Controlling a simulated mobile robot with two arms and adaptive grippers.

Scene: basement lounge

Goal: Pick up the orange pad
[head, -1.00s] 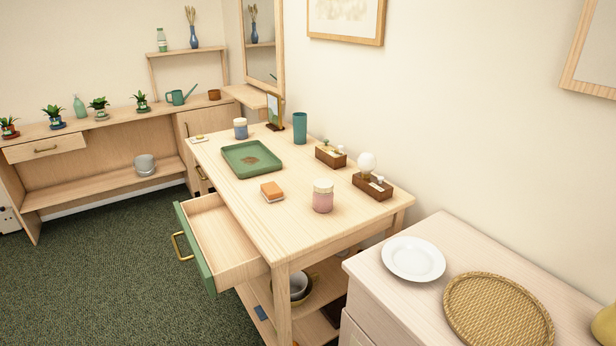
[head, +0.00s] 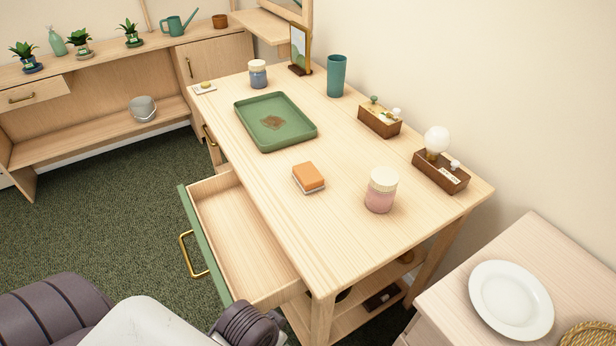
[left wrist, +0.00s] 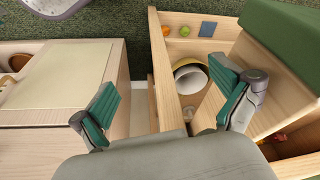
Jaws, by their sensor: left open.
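The orange pad (head: 308,176) lies on the wooden table (head: 345,240), with a pale layer showing under its edge. It sits between the green tray (head: 275,121) and a pink jar with a cream lid (head: 381,190). My left gripper (left wrist: 166,92) shows in the left wrist view with its two teal-lined fingers spread and nothing between them. The pad is not visible in that view. In the head view only parts of my arm show at the bottom left, and no fingertips. My right gripper is not in view.
An open, empty drawer (head: 240,240) with a green front juts from the table's left side. A teal cup (head: 337,76), a blue jar (head: 258,74) and two brown boxes stand toward the back. A white plate (head: 511,300) is on the cabinet at right. Bowls (left wrist: 190,75) sit low in the wrist view.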

